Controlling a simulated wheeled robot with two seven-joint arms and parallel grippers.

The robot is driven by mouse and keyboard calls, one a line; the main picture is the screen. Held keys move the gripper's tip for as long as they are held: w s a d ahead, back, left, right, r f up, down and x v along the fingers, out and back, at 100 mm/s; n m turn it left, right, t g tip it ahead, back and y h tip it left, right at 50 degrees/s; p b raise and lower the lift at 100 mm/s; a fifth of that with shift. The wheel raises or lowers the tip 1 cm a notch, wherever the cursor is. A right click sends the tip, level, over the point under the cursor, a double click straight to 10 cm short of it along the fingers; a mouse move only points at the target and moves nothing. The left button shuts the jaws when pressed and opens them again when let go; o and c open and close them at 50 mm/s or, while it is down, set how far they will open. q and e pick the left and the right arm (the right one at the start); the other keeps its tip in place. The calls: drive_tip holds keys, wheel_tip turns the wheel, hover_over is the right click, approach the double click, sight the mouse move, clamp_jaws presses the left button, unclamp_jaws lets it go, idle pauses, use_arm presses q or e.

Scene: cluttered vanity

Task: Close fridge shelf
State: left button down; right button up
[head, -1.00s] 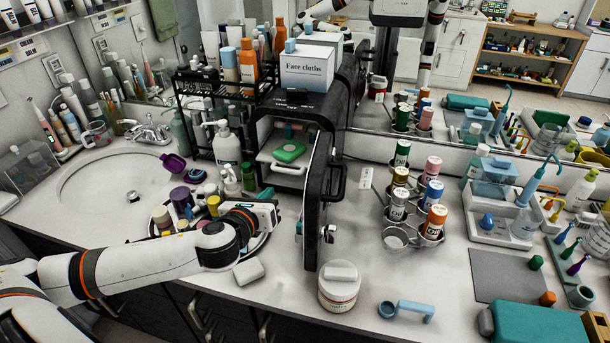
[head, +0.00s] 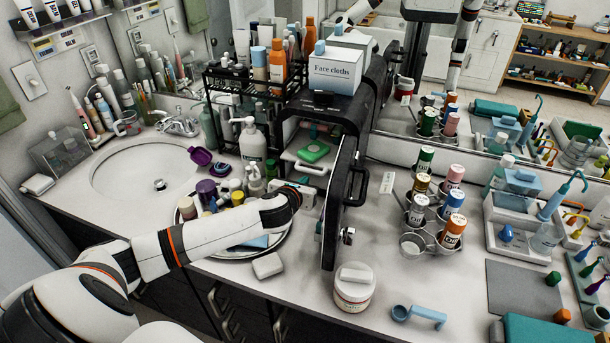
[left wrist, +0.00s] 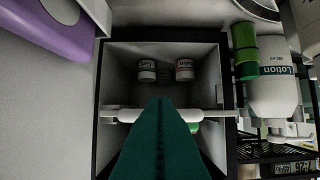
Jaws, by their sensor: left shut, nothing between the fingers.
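The small black fridge (head: 358,88) stands on the counter with its door (head: 342,205) swung open toward me. Inside, a white shelf (head: 291,156) carries a green block (head: 313,151). My left gripper (head: 308,195) is at the open front, below the shelf in the head view and left of the door; its fingertips are hard to see there. In the left wrist view the dark green fingers (left wrist: 160,103) are together and empty, pointing into the fridge. The white shelf bar (left wrist: 130,115) crosses behind them; contact cannot be told. Two cans (left wrist: 147,69) (left wrist: 184,69) show deeper inside. My right gripper is out of view.
A lotion bottle (head: 252,145) and a round tray (head: 228,253) of jars stand left of the fridge. A white jar (head: 353,290) stands before the door. A can rack (head: 413,245) stands to the right. A white block (head: 268,265) lies near the front edge.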

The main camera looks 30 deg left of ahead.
sight(313, 164)
use_arm(q)
drive_tip(key=shift+w+a+r, duration=0.1)
drive_tip(key=shift+w+a, duration=0.05)
drive_tip(key=shift+w, duration=0.5)
drive_tip(key=shift+w, duration=0.1)
drive_tip(key=w, duration=0.2)
drive_tip(key=w+a, duration=0.1)
drive_tip(key=w, duration=0.4)
drive_tip(key=shift+a, duration=0.35)
drive_tip(key=shift+s+p, duration=0.1)
drive_tip(key=shift+p, duration=0.2)
